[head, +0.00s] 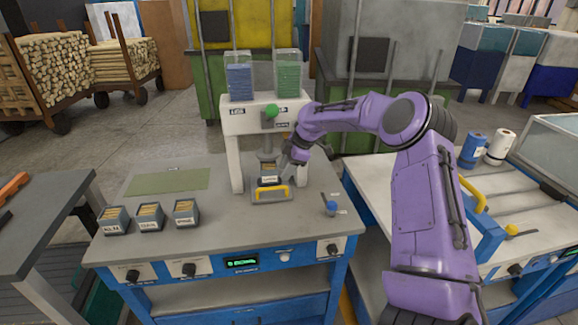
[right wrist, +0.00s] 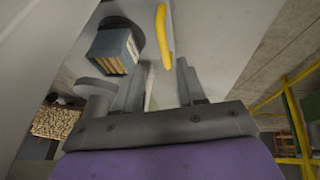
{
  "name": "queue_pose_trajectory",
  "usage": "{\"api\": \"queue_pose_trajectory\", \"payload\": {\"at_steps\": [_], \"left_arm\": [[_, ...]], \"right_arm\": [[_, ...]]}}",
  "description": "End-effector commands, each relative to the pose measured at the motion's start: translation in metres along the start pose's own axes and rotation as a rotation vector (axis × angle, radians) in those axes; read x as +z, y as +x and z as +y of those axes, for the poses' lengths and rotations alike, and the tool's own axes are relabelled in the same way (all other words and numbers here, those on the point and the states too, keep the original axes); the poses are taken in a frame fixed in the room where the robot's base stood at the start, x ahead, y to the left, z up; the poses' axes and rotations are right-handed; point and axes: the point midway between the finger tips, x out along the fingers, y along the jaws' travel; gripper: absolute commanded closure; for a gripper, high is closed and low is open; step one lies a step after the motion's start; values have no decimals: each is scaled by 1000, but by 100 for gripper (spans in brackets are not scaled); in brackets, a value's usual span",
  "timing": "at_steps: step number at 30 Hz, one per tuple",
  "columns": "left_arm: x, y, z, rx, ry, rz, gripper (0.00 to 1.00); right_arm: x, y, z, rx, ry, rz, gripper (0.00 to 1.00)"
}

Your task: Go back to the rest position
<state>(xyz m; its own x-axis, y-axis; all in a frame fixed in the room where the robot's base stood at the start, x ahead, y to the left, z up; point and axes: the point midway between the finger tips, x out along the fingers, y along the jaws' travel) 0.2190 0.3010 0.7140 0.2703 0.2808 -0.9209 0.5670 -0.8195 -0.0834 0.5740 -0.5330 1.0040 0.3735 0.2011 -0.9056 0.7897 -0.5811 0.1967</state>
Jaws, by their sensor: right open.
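My right gripper (head: 291,160) is at the right side of the white press on the workbench, its purple arm reaching in from the right. In the right wrist view its two fingers (right wrist: 158,82) are apart with nothing between them. My left gripper is not in view.
The press (head: 232,128) carries bins of blue (head: 239,82) and green pieces (head: 287,79). Three small boxes of wood (head: 150,217) stand at the bench's left. A blue-knobbed lever (head: 331,208) is at the right. The bench between is mostly clear.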

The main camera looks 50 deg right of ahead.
Motion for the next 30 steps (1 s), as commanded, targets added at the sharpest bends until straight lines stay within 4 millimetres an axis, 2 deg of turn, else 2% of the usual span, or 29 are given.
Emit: {"api": "queue_pose_trajectory", "payload": {"at_steps": [3,7,24,26,30], "left_arm": [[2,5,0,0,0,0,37],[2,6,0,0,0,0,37],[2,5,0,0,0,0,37],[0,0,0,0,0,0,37],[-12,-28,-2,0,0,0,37]], "right_arm": [[0,-21,1,2,-1,1,60],[0,-33,1,0,0,0,60],[0,-35,1,0,0,-1,60],[-2,-40,2,0,0,-1,60],[-13,-67,8,0,0,-1,60]]}}
